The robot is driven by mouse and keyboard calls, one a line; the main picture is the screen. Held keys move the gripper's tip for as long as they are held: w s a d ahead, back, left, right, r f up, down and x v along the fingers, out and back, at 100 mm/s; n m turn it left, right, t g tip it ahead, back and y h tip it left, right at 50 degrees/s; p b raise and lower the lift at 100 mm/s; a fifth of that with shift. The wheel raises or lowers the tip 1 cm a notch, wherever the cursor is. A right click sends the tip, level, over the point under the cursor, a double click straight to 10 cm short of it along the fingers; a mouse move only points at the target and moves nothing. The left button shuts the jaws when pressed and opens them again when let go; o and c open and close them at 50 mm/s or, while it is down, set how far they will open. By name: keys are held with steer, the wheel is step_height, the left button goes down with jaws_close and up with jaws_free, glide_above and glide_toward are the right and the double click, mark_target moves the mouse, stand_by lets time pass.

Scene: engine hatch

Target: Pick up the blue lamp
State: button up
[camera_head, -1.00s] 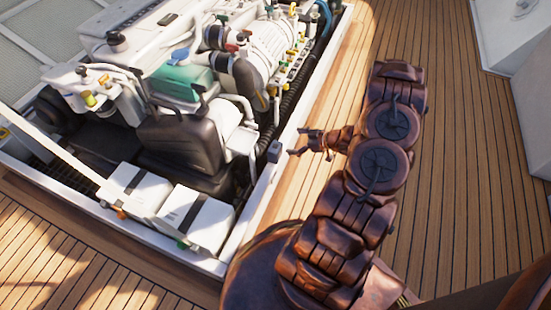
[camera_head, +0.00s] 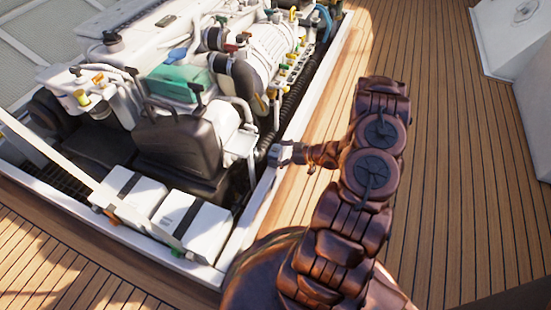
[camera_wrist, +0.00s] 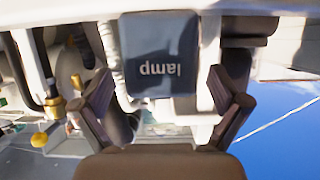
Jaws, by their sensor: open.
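The blue lamp is a small dark blue-grey block (camera_wrist: 160,52) with the word "lamp" upside down on its face, at the top middle of the wrist view. In the head view it is a small block (camera_head: 273,155) at the hatch's right edge. My gripper (camera_wrist: 162,108) is open and empty, with one finger left and one right of the lamp in the picture. I see no finger touching it. In the head view my gripper (camera_head: 289,154) is right beside the lamp and partly overlaps it.
The white engine (camera_head: 270,45) fills the open hatch with hoses and coloured caps. Two white boxes (camera_head: 190,222) sit in the near corner. The pale hatch rim (camera_head: 262,195) runs beside my arm. Wooden deck (camera_head: 460,150) is free on the right.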

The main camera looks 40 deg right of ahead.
steer(key=shift+w+a+f, duration=0.25)
steer(key=shift+w+a, duration=0.05)
steer(key=shift+w, duration=0.25)
steer(key=c, duration=1.4)
